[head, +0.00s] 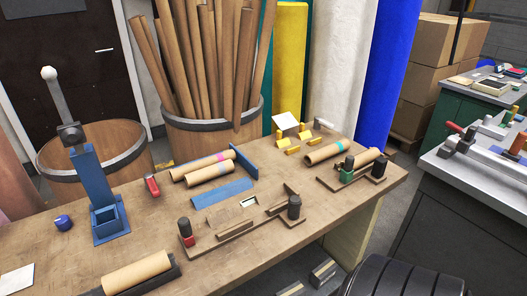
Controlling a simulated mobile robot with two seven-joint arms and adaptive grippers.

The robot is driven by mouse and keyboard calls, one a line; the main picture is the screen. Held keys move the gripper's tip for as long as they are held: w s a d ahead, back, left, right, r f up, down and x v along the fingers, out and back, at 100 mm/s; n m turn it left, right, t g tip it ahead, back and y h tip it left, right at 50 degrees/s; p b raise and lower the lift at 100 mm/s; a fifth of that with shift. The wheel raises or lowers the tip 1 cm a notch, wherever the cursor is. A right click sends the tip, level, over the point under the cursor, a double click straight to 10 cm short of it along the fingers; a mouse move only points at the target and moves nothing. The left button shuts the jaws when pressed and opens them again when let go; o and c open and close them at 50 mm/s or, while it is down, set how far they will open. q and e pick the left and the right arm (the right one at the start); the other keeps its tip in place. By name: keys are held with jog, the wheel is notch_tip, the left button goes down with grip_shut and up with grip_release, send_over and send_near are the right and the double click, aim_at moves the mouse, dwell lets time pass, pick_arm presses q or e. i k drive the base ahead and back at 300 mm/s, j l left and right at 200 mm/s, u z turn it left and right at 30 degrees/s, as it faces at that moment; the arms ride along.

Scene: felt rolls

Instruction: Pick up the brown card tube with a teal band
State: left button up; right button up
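A brown card tube (322,153) with a teal band near its right end lies towards the back right of the wooden table, just left of a dark fixture. A second brown tube (203,175) has a pale blue band and lies at the back middle. A third tube (200,165) with a pink band lies right behind it. The two blue-green bands are small, and their shades are hard to tell apart. Neither of my grippers shows in the head view.
The wooden table (290,240) has bare room at its front and left. A blue stand (88,185), a blue bar (222,192) and clamp-like fixtures (235,230) stand on it. A plain tube (137,273) lies in a dark holder at front left. A tube barrel (215,130) stands behind.

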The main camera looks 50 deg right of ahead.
aim_at(312, 159)
jog(key=k+j+z, duration=0.1)
jog(key=z, duration=2)
